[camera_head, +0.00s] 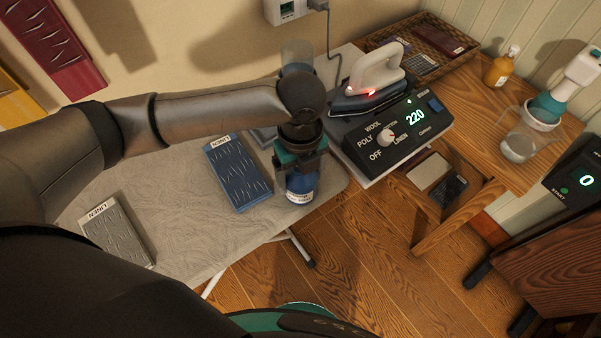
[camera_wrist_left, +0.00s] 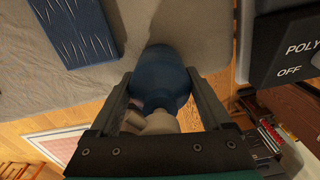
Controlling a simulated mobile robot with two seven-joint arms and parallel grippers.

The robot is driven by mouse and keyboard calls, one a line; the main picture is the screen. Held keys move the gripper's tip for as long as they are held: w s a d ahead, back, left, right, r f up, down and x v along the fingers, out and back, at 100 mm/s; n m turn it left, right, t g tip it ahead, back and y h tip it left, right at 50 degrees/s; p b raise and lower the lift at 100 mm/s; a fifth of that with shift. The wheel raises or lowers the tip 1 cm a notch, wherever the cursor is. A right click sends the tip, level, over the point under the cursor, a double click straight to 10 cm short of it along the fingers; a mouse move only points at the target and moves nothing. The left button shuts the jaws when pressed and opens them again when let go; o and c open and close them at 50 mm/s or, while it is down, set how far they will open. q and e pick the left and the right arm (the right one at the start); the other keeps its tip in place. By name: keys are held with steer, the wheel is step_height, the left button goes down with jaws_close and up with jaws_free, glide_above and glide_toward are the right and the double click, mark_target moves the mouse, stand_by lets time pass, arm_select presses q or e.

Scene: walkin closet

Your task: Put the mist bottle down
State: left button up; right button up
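The mist bottle (camera_head: 301,189) is blue with a pale label. In the head view it shows below my left gripper (camera_head: 300,165), at the right end of the ironing board (camera_head: 180,200). In the left wrist view the blue bottle (camera_wrist_left: 163,75) sits between the two fingers of my left gripper (camera_wrist_left: 160,95), which close on its sides; its pale spray head points toward the camera. I cannot tell whether its base touches the board. My right gripper is not in view.
A blue fabric block (camera_head: 238,172) lies left of the bottle, and a grey linen block (camera_head: 117,230) farther left. The iron (camera_head: 373,80) and its control box (camera_head: 400,130) stand close on the right. The board is bare between the blocks.

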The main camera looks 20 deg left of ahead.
arm_select(q)
steer(key=shift+o, duration=1.1)
steer(key=shift+r, duration=0.1)
step_height(320, 180, up, 12)
steer(key=shift+r+p, duration=0.1)
steer(key=shift+p, duration=1.15)
